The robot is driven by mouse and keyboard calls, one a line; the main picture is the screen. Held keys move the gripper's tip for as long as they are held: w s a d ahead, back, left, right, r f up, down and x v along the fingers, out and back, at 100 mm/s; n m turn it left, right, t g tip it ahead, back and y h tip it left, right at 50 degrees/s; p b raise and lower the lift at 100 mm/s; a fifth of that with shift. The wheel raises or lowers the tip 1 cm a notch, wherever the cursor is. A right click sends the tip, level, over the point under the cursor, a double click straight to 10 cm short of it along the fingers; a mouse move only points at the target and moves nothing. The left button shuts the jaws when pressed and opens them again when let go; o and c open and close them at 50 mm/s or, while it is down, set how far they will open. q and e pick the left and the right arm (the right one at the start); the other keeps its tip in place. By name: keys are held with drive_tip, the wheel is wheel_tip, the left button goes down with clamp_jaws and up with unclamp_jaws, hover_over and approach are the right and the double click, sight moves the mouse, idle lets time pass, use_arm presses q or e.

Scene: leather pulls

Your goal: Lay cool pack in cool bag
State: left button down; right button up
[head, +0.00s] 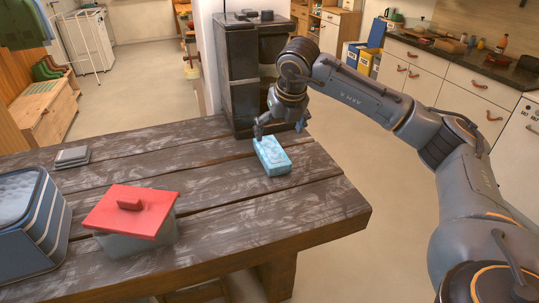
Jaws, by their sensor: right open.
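The light blue cool pack (274,160) lies flat on the wooden table, right of the middle. My right gripper (279,130) is open and points down at the far end of the pack, with its fingers apart. I cannot tell whether a finger touches the pack. The blue striped cool bag (45,235) stands at the left edge of the picture, partly cut off. A pale quilted surface shows inside its rim. My left gripper is out of view.
A clear box with a red lid (130,212) stands between the bag and the pack. A small grey stack (72,157) lies at the far left of the table (230,215). A dark cabinet (243,85) stands behind the pack. The table's front right is bare.

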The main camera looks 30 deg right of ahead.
sight(271, 150)
drive_tip(key=x, duration=0.4)
drive_tip(key=shift+w+f+p, duration=0.2)
drive_tip(key=shift+p, duration=0.15)
drive_tip(key=shift+w+a+f, duration=0.1)
drive_tip(key=shift+w+f, duration=0.05)
drive_tip(key=p+x, duration=0.2)
drive_tip(key=x, duration=0.2)
drive_tip(key=shift+w+a+f, duration=0.1)
drive_tip(key=shift+w+f, duration=0.1)
drive_tip(key=shift+w, duration=0.05)
drive_tip(key=shift+f, duration=0.2)
drive_tip(key=shift+r, duration=0.1)
drive_tip(key=c, duration=1.7)
drive_tip(key=shift+w, duration=0.1)
